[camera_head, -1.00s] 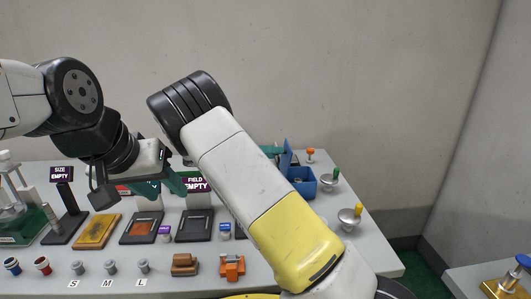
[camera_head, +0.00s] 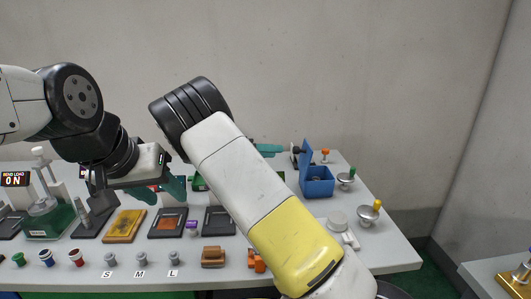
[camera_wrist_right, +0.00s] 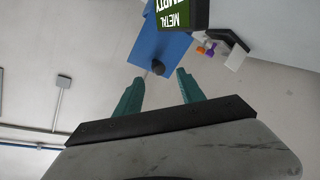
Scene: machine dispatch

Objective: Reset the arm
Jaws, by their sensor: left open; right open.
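My left gripper (camera_head: 165,189) hangs over the back of the table, left of centre in the head view. Its teal fingers are open, and I see nothing held. My right arm, white with a yellow section, crosses the middle of the head view. It hides most of my right gripper; a teal finger (camera_head: 266,148) shows beyond the arm, left of the blue box. In the right wrist view my right gripper (camera_wrist_right: 158,80) has its two teal fingers apart, with nothing between them. A blue surface (camera_wrist_right: 158,45) with a dark round piece lies beyond the fingertips.
The grey table (camera_head: 215,275) holds an open blue box (camera_head: 318,188), an orange tray (camera_head: 124,226), dark trays, stamps and small weights near S, M, L labels. Metal bowls (camera_head: 367,217) stand at the right. A METAL sign (camera_wrist_right: 180,14) is close to the right fingertips.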

